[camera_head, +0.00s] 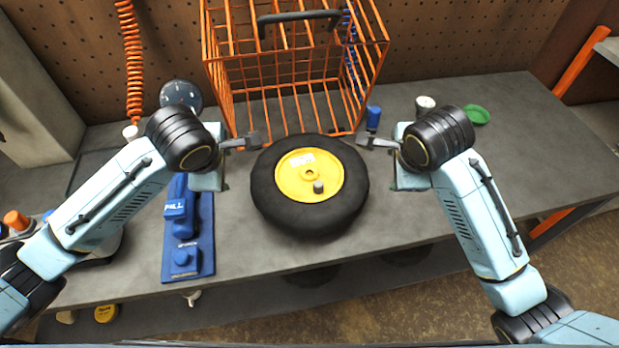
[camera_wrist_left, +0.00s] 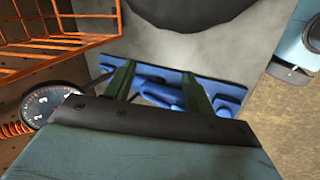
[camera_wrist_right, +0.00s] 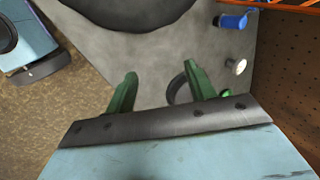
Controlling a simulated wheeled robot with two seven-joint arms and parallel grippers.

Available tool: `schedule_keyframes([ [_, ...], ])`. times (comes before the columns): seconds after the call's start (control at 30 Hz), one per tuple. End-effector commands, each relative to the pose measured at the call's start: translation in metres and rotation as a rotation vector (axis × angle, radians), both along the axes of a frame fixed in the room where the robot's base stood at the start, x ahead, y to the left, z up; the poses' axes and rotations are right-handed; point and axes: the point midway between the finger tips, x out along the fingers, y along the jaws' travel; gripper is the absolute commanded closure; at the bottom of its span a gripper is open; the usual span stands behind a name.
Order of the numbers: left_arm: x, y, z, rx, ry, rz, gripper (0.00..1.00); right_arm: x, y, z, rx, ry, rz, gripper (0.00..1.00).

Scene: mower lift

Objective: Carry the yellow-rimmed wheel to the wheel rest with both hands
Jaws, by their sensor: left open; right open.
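The yellow-rimmed wheel (camera_head: 266,192), with a black tyre and yellow hub, lies flat at the middle of the bench. Its tyre edge shows at the top of the left wrist view (camera_wrist_left: 190,10) and right wrist view (camera_wrist_right: 130,12). My left gripper (camera_head: 258,140) is open near the wheel's far left edge. My right gripper (camera_head: 362,141) is open near its far right edge. No tyre is between either pair of fingers in the left wrist view (camera_wrist_left: 158,88) or right wrist view (camera_wrist_right: 162,80). I cannot clearly identify the wheel rest.
An orange wire basket (camera_head: 228,100) stands behind the wheel. The bench (camera_head: 560,150) is clear at far right.

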Motion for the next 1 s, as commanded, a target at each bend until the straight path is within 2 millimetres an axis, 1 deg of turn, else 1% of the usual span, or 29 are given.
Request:
schedule_keyframes([
  [0.17, 0.003, 0.0, -0.007, 0.001, 0.001, 0.0, 0.45, 0.003, 0.0, -0.007, -0.001, 0.001, 0.0, 0.45],
  [0.27, 0.009, 0.0, -0.018, 0.002, 0.002, 0.0, 0.45, 0.009, -0.001, -0.019, -0.004, 0.003, 0.0, 0.45],
  [0.7, 0.048, 0.0, -0.093, 0.002, 0.001, 0.001, 0.45, 0.047, -0.001, -0.094, -0.003, 0.003, 0.001, 0.45],
  [0.9, 0.061, 0.0, -0.119, 0.001, 0.0, 0.0, 0.45, 0.06, 0.0, -0.119, -0.001, 0.002, 0.0, 0.45],
  [1.0, 0.065, -0.002, -0.126, -0.001, -0.002, -0.003, 0.45, 0.065, 0.002, -0.126, 0.0, -0.001, 0.002, 0.45],
])
